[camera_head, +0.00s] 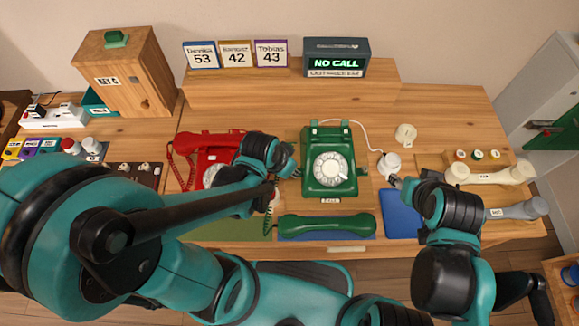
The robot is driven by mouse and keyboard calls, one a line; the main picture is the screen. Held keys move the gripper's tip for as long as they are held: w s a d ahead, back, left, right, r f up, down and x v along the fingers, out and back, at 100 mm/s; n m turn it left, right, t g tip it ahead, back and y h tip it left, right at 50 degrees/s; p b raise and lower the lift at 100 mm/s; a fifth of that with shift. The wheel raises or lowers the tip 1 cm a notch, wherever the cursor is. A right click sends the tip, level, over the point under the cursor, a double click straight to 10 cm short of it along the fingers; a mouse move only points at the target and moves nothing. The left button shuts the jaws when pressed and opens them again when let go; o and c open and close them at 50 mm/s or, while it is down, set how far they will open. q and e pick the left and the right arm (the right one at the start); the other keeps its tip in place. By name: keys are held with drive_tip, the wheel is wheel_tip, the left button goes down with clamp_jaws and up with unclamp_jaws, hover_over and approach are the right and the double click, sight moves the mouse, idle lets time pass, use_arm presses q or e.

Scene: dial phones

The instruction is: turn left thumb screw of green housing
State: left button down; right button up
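The green telephone housing (317,186) with its white rotary dial stands upright at the middle of the table. My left gripper (292,163) is at the housing's left side, close to its edge. The left thumb screw is too small or hidden behind the gripper to make out. I cannot tell whether the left gripper touches it or how its fingers stand. My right gripper (394,181) is to the right of the housing, just below a small white round part (389,163). Its fingers are too small to judge.
The green handset (327,225) lies in front of the housing. A red telephone (211,150) is at the left, partly behind my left arm. A blue mat (401,222) lies right. Cream (491,172) and grey (515,210) handsets are farther right. A "NO CALL" display (336,62) stands behind.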

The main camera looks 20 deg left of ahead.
use_arm(q)
drive_tip(key=n, duration=0.2)
drive_tip(key=n+y, duration=0.1)
drive_tip(key=n, duration=0.1)
drive_tip(key=n+y, duration=0.1)
drive_tip(key=shift+s+d+n, duration=0.1)
drive_tip(key=shift+d+n, duration=0.2)
drive_tip(key=shift+n, duration=0.1)
idle(0.4)
drive_tip(key=c, duration=1.4)
unclamp_jaws()
drive_tip(key=shift+v, duration=3.95)
drive_tip(key=shift+s, duration=0.1)
